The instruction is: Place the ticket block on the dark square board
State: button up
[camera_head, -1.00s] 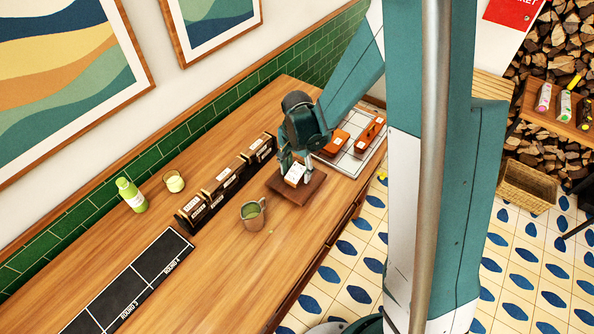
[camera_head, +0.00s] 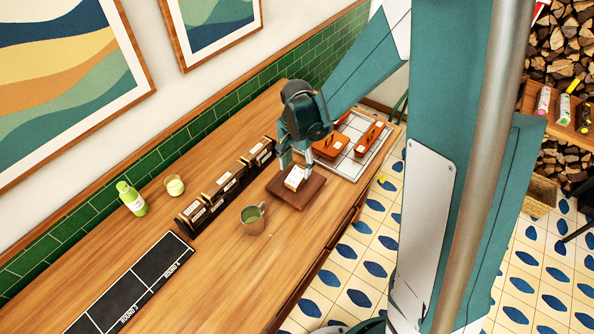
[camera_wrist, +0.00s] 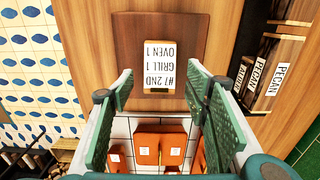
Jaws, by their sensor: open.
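The ticket block (camera_head: 295,177) has a white printed face reading "#7 2ND GRILL 1 OVEN 1" and a wooden edge. It rests on the dark brown square board (camera_head: 307,197) on the wooden counter. In the wrist view the block (camera_wrist: 172,64) lies inside the edges of the board (camera_wrist: 128,45). My gripper (camera_head: 294,160) is just above the block in the head view. In the wrist view the green fingers of my gripper (camera_wrist: 160,88) are spread apart with nothing between their tips, and the block appears beyond them.
A green mug (camera_head: 253,220) stands left of the board. Black label holders (camera_head: 227,184) line the counter behind it. Orange blocks (camera_head: 331,146) sit on a white gridded tray (camera_head: 352,167) to the right. A bottle (camera_head: 131,199), a glass (camera_head: 174,185) and a black mat (camera_head: 130,285) are at left.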

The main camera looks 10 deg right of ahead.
aim_at(297, 174)
notch_tip(297, 174, up, 7)
dwell(0.6)
jog(key=shift+r, duration=0.2)
dwell(0.4)
jog(key=s+d+r+n+t, duration=0.2)
jog(key=s+d+r, duration=0.1)
jog(key=s+r, duration=0.25)
jog(key=s+d+r+n+t, duration=0.1)
jog(key=s+d+r+n, duration=0.2)
jog(key=r, duration=0.4)
jog(key=s+d+r+n+t, duration=0.2)
jog(key=s, duration=0.5)
jog(key=s+d+r+n+t, duration=0.2)
jog(key=s+r, duration=0.1)
jog(key=s, duration=0.4)
jog(key=shift+r, duration=0.3)
